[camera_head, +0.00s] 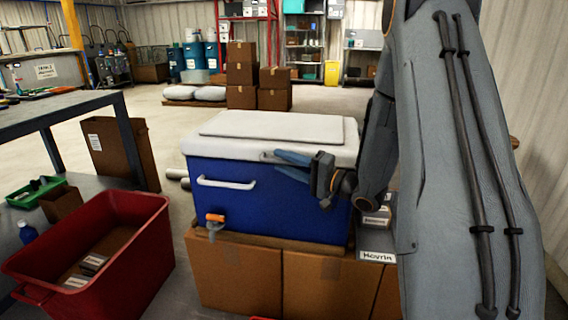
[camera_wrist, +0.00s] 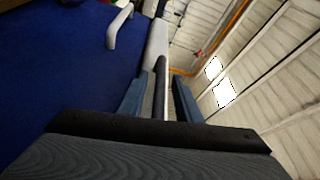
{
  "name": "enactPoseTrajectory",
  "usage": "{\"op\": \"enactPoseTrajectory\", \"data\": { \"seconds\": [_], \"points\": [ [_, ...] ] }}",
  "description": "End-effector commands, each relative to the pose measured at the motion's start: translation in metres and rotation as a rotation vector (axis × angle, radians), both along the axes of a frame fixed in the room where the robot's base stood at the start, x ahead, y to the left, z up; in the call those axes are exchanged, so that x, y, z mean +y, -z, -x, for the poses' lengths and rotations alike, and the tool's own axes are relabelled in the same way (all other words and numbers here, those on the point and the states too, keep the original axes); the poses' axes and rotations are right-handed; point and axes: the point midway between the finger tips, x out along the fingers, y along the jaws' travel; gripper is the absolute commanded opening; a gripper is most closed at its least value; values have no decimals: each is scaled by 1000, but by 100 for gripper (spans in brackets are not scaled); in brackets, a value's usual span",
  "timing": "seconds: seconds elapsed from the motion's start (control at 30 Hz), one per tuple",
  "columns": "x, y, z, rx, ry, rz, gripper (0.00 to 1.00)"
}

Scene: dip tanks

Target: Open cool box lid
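The cool box (camera_head: 225,205) has a blue body, a white side handle and an orange tap low on its front. Its white lid (camera_head: 270,125) lies flat and closed on top. My gripper (camera_head: 277,161) is at the front of the box, just at the lid's front edge, with its blue fingers pointing left. In the wrist view my gripper (camera_wrist: 164,78) has its fingers apart. The white lid edge (camera_wrist: 156,45) and a dark strip line up with the gap between them. Whether the fingers touch the lid cannot be told. The blue body (camera_wrist: 60,70) fills the left there.
The box stands on a wooden board over brown cartons (camera_head: 235,275). A red bin (camera_head: 125,265) with small boxes stands at the front left, beside a grey table (camera_head: 60,110). Stacked cartons (camera_head: 242,75) stand behind on open floor.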

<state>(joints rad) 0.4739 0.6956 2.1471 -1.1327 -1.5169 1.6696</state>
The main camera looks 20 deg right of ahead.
Motion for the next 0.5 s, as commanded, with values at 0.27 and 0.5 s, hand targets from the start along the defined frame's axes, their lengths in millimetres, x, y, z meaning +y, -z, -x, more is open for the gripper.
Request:
{"op": "enactPoseTrajectory", "data": {
  "seconds": [0.27,0.5],
  "points": [
    [2,0,-2,-1,1,1,31],
    [2,0,-2,-1,1,1,0]
  ]
}}
